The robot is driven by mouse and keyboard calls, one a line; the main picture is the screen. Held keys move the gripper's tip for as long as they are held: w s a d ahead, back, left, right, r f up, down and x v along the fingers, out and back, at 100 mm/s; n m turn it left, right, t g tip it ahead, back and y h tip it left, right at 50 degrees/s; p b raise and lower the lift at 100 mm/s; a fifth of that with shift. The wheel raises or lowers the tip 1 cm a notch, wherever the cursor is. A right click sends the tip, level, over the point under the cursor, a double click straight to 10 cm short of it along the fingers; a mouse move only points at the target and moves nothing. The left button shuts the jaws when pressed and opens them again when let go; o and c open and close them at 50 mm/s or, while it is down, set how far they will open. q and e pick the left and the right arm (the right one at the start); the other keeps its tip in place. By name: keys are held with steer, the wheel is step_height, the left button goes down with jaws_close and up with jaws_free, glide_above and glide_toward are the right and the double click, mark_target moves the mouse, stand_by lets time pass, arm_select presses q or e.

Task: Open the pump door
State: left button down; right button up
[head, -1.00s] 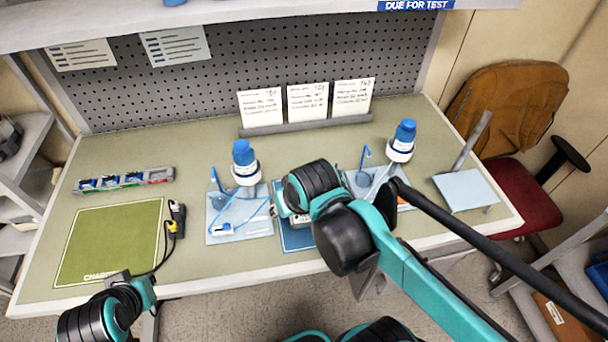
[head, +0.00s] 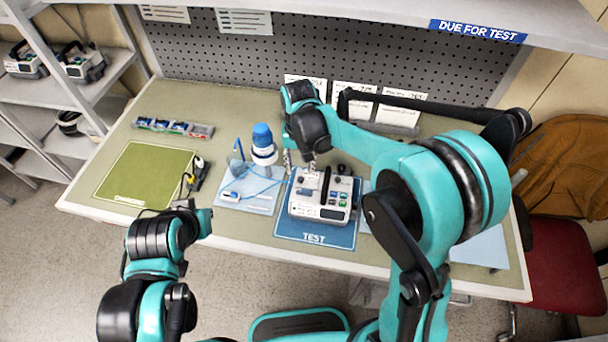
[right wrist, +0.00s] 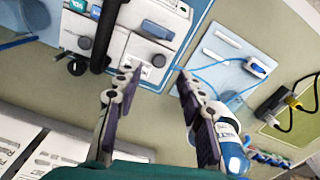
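The white and grey infusion pump (head: 310,205) sits on the blue TEST mat (head: 290,234), a dark handle across its top. It also shows at the top of the right wrist view (right wrist: 151,29), with dark knobs and small panels. I cannot tell whether its door is open. My right gripper (head: 302,160) is at the pump's back left. In the right wrist view its fingers (right wrist: 158,76) are apart with nothing between them; one fingertip is close to the pump's edge. My left gripper (head: 190,206) is off the table's front left, its finger state unclear.
A blue-capped bottle (head: 264,146) and a pale tray (head: 262,205) with blue tubing are left of the pump. A green charging mat (head: 135,175) and a yellow-black plug (head: 193,172) lie further left. Cards (head: 398,115) stand behind.

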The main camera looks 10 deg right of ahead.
mark_target(300, 178)
step_height(300, 178, down, 5)
steer(key=shift+f+b, duration=0.15)
steer(key=shift+b, duration=0.35)
jaws_close()
